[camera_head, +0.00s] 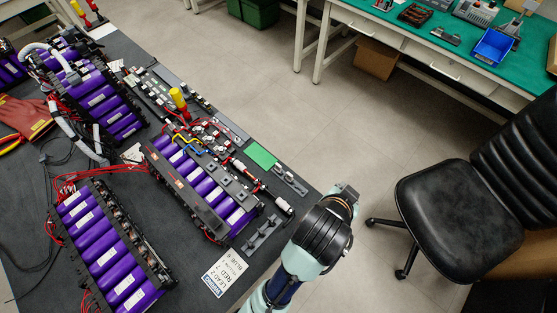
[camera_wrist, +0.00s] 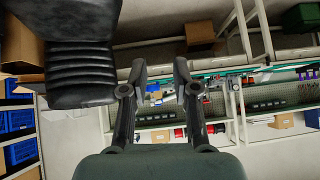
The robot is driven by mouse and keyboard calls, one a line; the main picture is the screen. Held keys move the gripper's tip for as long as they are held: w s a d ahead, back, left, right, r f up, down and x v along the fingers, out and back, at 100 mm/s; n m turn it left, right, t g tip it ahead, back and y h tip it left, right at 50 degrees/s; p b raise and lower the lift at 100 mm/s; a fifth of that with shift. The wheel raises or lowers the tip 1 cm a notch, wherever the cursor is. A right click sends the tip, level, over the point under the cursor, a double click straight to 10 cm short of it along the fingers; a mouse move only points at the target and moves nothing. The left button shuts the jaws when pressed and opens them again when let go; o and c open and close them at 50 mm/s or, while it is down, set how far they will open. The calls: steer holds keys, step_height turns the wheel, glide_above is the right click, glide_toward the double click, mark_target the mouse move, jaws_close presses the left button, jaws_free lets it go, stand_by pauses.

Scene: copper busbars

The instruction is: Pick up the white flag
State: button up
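I cannot make out a clear white flag in either view. In the head view, a small white piece (camera_head: 133,153) lies among the parts by the battery modules, too small to identify. A white printed card (camera_head: 224,272) lies on the dark table near its front edge. My gripper (camera_wrist: 160,78) shows in the wrist view with its two fingers apart and nothing between them. In the head view my arm is right of the table's edge, its wrist over the floor side, and the fingers are hidden.
Purple battery modules (camera_head: 102,250) and cables crowd the dark table. A yellow-handled tool (camera_head: 179,101) stands among the parts near a green card (camera_head: 261,155). A black chair (camera_head: 452,213) stands right of my arm. A green-topped bench (camera_head: 418,39) is at the back right, with open floor between.

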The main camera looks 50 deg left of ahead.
steer(key=a+r+g+p, duration=0.1)
steer(key=a+g+p, duration=0.5)
steer(key=a, duration=0.6)
steer(key=g+h+p, duration=0.1)
steer(key=g+p, duration=0.2)
steer(key=p, duration=0.2)
glide_above(279, 165)
steer(key=shift+d+f+n, duration=0.1)
steer(key=shift+f+n, duration=0.2)
steer(key=shift+n, duration=0.1)
steer(key=shift+s+a+f, duration=0.2)
step_height(279, 165, down, 3)
steer(key=shift+d+r+b, duration=0.1)
steer(key=shift+r+b, duration=0.1)
steer(key=shift+b, duration=0.65)
step_height(279, 165, down, 6)
steer(key=shift+w+r+b, duration=0.1)
steer(key=shift+r+b, duration=0.05)
steer(key=shift+b, duration=1.05)
steer(key=shift+r, duration=0.1)
steer(key=c, duration=0.3)
